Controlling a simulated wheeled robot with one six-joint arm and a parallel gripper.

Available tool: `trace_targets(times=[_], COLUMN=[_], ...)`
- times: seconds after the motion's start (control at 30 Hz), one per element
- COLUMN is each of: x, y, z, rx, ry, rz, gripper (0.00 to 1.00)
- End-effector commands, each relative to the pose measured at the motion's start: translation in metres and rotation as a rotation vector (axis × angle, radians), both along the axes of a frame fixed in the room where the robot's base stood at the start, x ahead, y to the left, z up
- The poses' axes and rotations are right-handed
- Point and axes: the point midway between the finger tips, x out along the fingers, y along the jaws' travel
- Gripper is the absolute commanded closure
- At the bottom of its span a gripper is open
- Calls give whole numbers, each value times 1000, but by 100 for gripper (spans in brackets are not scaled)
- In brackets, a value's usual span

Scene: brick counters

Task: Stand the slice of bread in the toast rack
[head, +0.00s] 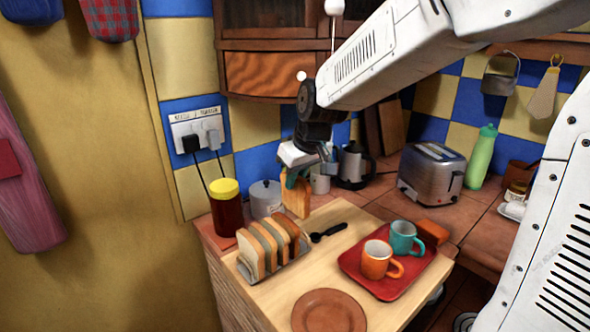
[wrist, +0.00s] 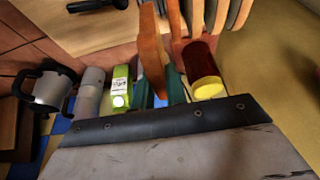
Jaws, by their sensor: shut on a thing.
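My gripper (head: 298,174) is shut on a slice of bread (head: 296,198) and holds it upright, hanging below the jaws. The slice also shows edge-on between the fingers in the wrist view (wrist: 151,50). In the head view it appears beyond and a little right of the toast rack (head: 281,268), apart from it. The metal rack stands on the light wooden board and bears several upright slices (head: 250,254). Its free slots are hard to make out. Part of the rack's load shows at the top right of the wrist view (wrist: 222,14).
A red jar with a yellow lid (head: 226,210) stands beside the rack, left of the held slice. A black-handled utensil (head: 328,232), a red tray (head: 349,262) with two mugs and a brown plate (head: 328,312) lie to the right. A toaster (head: 432,174) stands further back.

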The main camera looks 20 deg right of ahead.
Motion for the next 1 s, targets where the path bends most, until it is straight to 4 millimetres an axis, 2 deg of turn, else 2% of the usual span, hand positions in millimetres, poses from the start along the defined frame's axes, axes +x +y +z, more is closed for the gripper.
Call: trace_targets(times=[1.0], x=[-1], y=[0], z=[-82], rx=[-1], ry=[3], rz=[-1], gripper=[100])
